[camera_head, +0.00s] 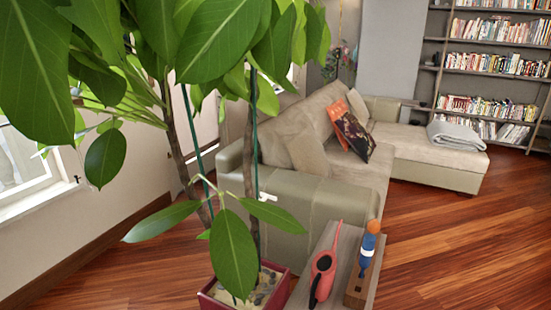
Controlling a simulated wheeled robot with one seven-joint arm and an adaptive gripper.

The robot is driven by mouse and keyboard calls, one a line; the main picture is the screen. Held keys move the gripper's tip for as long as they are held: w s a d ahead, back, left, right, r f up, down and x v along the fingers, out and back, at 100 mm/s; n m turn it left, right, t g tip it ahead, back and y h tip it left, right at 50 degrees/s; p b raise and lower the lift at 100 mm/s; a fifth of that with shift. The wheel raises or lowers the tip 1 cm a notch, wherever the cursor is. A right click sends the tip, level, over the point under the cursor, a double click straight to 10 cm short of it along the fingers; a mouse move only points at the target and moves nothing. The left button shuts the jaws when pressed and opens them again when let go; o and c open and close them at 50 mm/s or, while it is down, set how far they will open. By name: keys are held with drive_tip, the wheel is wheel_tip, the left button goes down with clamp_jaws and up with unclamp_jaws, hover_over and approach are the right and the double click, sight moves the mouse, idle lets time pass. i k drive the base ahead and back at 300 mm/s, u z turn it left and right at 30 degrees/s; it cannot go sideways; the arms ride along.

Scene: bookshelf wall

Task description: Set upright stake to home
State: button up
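A potted plant with large green leaves fills the left and top of the view. Its maroon pot (213,297) stands at the bottom, with pebbly soil (266,284) partly covered by leaves. Two thin dark-green stakes show among the stems. The left stake (193,128) is tilted, its lower end to the right of its upper end. The right stake (255,150) is close to vertical beside a brown stem. Leaves hide the upper ends of both stakes, and where they meet the soil is not clear. My gripper is not in view.
A small wooden table (337,262) stands right of the pot, holding a red tool or can (323,267) and a blue-and-orange handled tool (368,247) in a wooden block. A beige sofa (300,197) stands behind. Bookshelves (490,65) line the back. The wood floor (460,250) at right is clear.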

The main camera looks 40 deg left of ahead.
sight(253, 70)
drive_tip(key=u, duration=0.3)
drive_tip(key=i, duration=0.35)
drive_tip(key=u, duration=0.4)
